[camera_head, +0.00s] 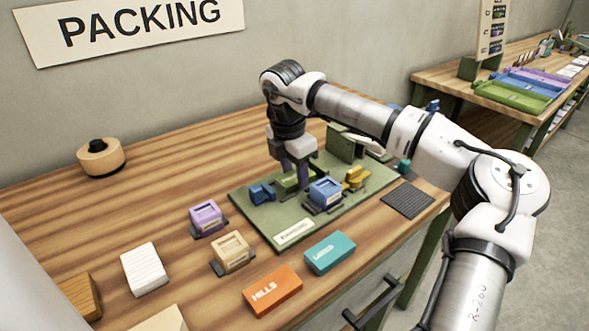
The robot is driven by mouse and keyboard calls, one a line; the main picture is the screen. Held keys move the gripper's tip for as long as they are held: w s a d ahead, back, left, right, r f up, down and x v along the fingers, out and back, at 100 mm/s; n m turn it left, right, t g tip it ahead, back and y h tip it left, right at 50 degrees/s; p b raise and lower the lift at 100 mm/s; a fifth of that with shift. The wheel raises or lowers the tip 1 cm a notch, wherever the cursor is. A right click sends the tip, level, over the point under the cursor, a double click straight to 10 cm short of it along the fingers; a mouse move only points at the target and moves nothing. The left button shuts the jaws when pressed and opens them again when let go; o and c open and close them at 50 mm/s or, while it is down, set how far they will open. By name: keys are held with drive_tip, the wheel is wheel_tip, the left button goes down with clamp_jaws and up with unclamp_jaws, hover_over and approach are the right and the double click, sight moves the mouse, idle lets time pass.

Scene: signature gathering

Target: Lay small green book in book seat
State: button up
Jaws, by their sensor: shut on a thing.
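My gripper (295,176) points straight down over the back left part of the green board (250,212). It is shut on a small green book (286,186), which shows low between and beside the fingers. The book is partly hidden by the fingers and the blue block in front. I cannot tell whether it touches the board. The book seat is not clear to see; the gripper and the pieces around it cover that part of the board.
On the board stand a blue block (325,192), a dark blue piece (262,193), a yellow piece (355,178) and a green upright (345,143).

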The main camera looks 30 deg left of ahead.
sight(289, 179)
drive_tip(key=o, duration=1)
drive_tip(key=shift+c, duration=0.2)
wheel_tip(289, 179, up, 12)
drive_tip(key=s, duration=0.1)
drive_tip(key=shift+s+a+b, duration=0.2)
drive_tip(key=shift+a+b, duration=0.05)
drive_tip(key=shift+b, duration=0.1)
